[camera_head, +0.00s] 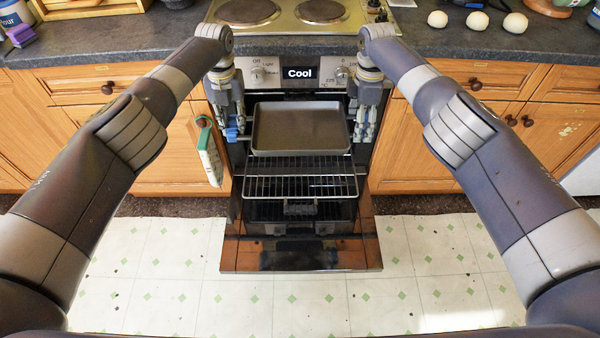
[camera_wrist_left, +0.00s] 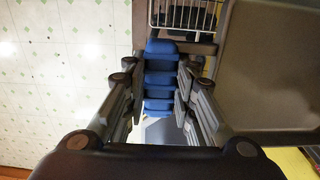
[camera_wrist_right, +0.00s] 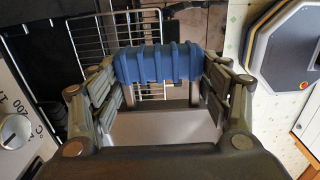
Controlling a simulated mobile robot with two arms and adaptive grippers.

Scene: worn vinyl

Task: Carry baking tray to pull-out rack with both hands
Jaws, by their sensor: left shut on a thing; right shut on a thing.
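The baking tray (camera_head: 300,128) is a grey rectangular pan, roughly level, held in front of the oven mouth. The pull-out rack (camera_head: 300,185) is a wire shelf extended from the oven, showing just below and nearer than the tray. My left gripper (camera_head: 234,132) is shut at the tray's left side; the tray also shows in the left wrist view (camera_wrist_left: 265,75). My right gripper (camera_head: 364,134) is shut at the tray's right side. The exact contact at both edges is partly hidden by the fingers. The rack's wires show in the right wrist view (camera_wrist_right: 90,45).
The oven door (camera_head: 300,255) is folded down below the rack. A towel (camera_head: 209,152) hangs left of my left gripper. The hob (camera_head: 290,12) and dark counter (camera_head: 470,48) lie above. Several pale round items (camera_head: 477,20) sit on the counter at right. The floor in front is clear.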

